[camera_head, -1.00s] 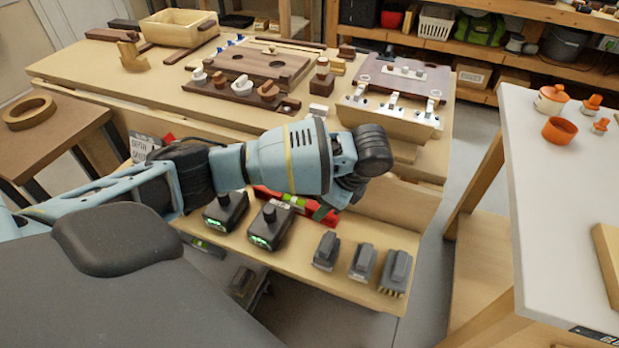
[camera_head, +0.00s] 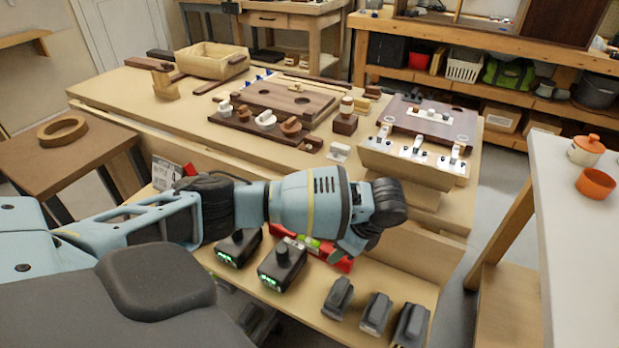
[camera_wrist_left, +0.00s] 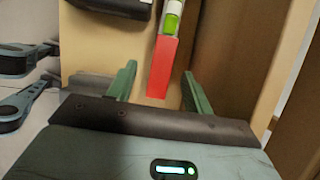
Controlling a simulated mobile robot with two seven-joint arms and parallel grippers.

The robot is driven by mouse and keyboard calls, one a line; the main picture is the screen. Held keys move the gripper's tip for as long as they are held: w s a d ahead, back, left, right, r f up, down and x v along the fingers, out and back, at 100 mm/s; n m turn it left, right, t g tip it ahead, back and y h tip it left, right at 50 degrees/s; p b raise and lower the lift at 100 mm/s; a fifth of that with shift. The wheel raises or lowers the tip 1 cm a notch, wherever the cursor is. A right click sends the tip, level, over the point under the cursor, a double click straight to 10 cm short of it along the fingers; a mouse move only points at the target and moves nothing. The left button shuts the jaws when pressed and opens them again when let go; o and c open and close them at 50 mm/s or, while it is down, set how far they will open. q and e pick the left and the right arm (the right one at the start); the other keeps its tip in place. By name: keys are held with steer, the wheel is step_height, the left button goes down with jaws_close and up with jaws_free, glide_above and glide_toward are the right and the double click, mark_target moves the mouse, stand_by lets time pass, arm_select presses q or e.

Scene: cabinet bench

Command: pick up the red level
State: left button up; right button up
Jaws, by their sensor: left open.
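The red level (camera_head: 336,263) lies on the lower shelf of the bench, partly hidden behind my left arm in the head view. Its green vial window shows near the middle. In the left wrist view the red end of the level (camera_wrist_left: 161,70) appears between the two green fingers of my left gripper (camera_wrist_left: 158,68). The fingers are apart, one to each side of it, and not visibly touching it. In the head view the left gripper (camera_head: 349,246) is at the level, mostly hidden by the wrist. My right gripper is not in view.
Two black chargers with green lights (camera_head: 281,265) stand left of the level on the shelf. Several grey battery packs (camera_head: 375,314) stand at its right front. The bench top (camera_head: 130,92) behind holds wooden fixtures. A white table (camera_head: 570,240) is at the right.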

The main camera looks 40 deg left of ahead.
arm_select(q)
steer(key=x, duration=0.3)
steer(key=shift+w+f, duration=0.1)
steer(key=shift+f, duration=0.15)
jaws_close()
